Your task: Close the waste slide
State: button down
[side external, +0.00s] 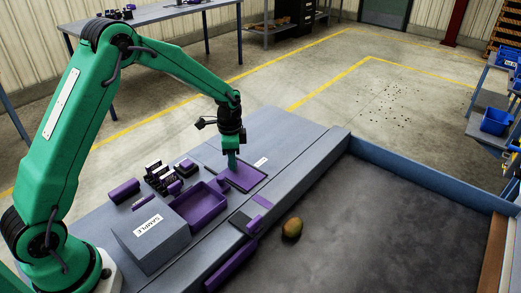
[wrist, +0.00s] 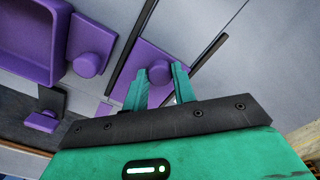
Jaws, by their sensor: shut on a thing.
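A flat purple slide plate (side external: 243,177) lies between dark rails on the grey bench top, and I take it for the waste slide. It also shows in the wrist view (wrist: 149,58), with a round purple knob (wrist: 160,72) on it. My gripper (side external: 232,166) points down at the plate. In the wrist view its two green fingers (wrist: 159,77) stand on either side of the knob, shut on it. The fingers hide part of the plate. A small white label (side external: 261,161) sits beside the plate, too small to read.
A purple tray (side external: 198,204), a grey SAMPLE box (side external: 150,236) and small purple and black parts (side external: 165,178) stand left of the slide. A second purple knob (wrist: 88,64) is near. A potato (side external: 292,228) lies on the dark bed at right.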

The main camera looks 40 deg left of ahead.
jog(key=shift+d, duration=0.3)
jog(key=c, duration=1.1)
grip_release()
jog(key=shift+a, duration=0.1)
jog(key=shift+r, duration=0.15)
notch_tip(320, 180, up, 7)
jog(key=shift+r, duration=0.3)
jog(key=shift+r, duration=0.1)
